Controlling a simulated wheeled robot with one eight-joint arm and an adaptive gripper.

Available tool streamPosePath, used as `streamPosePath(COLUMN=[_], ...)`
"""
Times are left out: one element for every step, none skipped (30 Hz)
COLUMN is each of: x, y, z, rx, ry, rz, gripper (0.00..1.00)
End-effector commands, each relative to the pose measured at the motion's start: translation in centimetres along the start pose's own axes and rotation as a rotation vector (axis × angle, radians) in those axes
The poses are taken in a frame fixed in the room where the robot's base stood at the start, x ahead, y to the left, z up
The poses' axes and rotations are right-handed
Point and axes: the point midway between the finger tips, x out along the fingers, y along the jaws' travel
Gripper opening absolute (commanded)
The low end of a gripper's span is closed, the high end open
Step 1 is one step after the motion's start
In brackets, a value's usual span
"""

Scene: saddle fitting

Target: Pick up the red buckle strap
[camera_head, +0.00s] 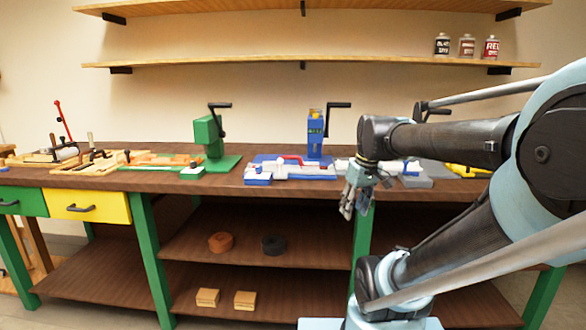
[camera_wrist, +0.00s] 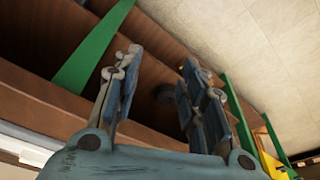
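A thin red piece (camera_head: 290,158), perhaps the red buckle strap, lies on a blue and white fixture (camera_head: 290,170) in the middle of the bench; it is too small to make out a buckle. My gripper (camera_head: 352,205) hangs in front of the bench's front edge, to the right of that fixture and apart from it, fingers pointing down. In the wrist view my gripper (camera_wrist: 160,62) has its two fingers spread with nothing between them. The red piece does not show in the wrist view.
The bench (camera_head: 150,180) also carries a green press (camera_head: 208,135), a blue press (camera_head: 315,135) and wooden trays at left. Below, a shelf holds a reddish-brown coil (camera_head: 221,242) and a dark coil (camera_head: 273,244). Cans stand on the wall shelf (camera_head: 240,64).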

Motion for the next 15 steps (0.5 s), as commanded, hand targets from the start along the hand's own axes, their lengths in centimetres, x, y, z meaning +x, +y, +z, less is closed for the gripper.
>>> streamPosePath(x=[-1.3,-2.0,-2.9,-3.6,-4.2,-5.0,-5.5,-6.1,-6.8,-7.3,-7.8,-8.5,-8.9,-9.4,-9.9], y=[0.1,0.2,0.2,0.3,0.3,0.3,0.3,0.3,0.4,0.3,0.3,0.3,0.3,0.2,0.2], z=[-2.3,-3.5,-5.1,-6.3,-7.6,-9.2,-10.4,-11.7,-13.4,-14.6,-15.9,-17.5,-18.8,-20.0,-21.7], rx=[-0.061,-0.100,-0.152,-0.191,-0.229,-0.281,-0.319,-0.357,-0.409,-0.448,-0.486,-0.537,-0.576,-0.613,-0.664], ry=[0.008,0.014,0.021,0.027,0.033,0.042,0.049,0.056,0.066,0.074,0.082,0.093,0.102,0.111,0.123], rz=[-0.014,-0.023,-0.033,-0.041,-0.050,-0.059,-0.067,-0.074,-0.083,-0.090,-0.097,-0.105,-0.111,-0.117,-0.123], gripper=[0.38,0.38,0.38,0.38,0.38,0.38,0.38,0.38,0.38,0.38,0.38,0.38,0.38,0.38,0.38])
